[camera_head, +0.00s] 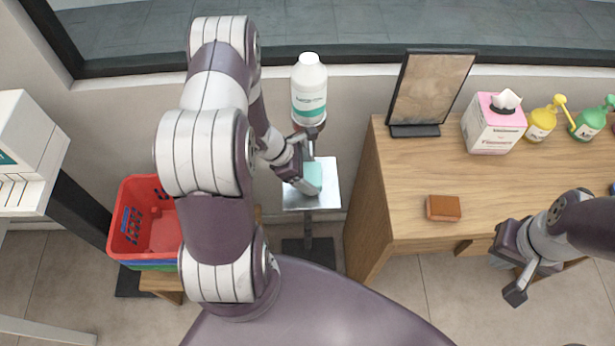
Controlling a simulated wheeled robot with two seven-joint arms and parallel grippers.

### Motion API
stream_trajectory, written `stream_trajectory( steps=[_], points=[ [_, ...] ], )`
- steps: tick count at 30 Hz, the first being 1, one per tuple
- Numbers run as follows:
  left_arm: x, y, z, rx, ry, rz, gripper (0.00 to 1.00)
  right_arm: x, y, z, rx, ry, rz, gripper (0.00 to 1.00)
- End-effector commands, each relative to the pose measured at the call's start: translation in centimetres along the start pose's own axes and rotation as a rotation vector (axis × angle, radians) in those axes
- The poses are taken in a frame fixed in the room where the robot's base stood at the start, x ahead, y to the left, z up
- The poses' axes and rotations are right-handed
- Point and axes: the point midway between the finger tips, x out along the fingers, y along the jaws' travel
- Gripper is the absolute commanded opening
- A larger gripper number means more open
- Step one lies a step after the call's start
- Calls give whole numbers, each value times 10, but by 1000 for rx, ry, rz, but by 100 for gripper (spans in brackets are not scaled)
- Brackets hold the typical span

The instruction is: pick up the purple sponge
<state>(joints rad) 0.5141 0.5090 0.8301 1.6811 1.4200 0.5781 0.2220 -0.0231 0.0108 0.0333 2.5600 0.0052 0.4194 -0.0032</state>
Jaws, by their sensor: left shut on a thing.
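No purple sponge shows in the head view. A teal block, sponge-like (313,176), is at my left gripper (305,172), over a small square metal stand (325,199). My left gripper is shut on this teal block, and its fingers and wrist hide part of it. I cannot tell whether the block still touches the stand top. A brown-orange block (443,208) lies on the wooden counter (420,170) near its front left edge. My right gripper (511,280) is open and empty in front of the counter, away from both blocks.
A white bottle (309,90) stands behind the stand. The counter holds a dark-framed board (431,90), a pink tissue box (493,125), and yellow (541,123) and green (589,123) bottles. The counter's middle is clear.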

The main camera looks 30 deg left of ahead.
Motion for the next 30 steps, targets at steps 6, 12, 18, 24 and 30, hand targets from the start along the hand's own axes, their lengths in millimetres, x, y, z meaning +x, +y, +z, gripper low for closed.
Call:
stream_trajectory(
  steps=[6, 12, 18, 24, 30],
  points=[
    [-22, 1, -22, -5, 1, 4, 50, 13, 0, 2, 0, 0, 0, 0],
    [-52, 1, -72, -6, 1, 6, 50, 27, 0, 3, 0, 0, 0, 0],
    [-85, 0, -121, -5, 0, 4, 50, 39, 0, 5, 0, 0, 0, 0],
    [-102, 0, -144, -3, 1, 1, 50, 43, 0, 5, 0, 0, 0, 0],
    [-106, -1, -147, 0, 0, -1, 50, 43, 0, 5, 0, 0, 0, 0]
  ],
)
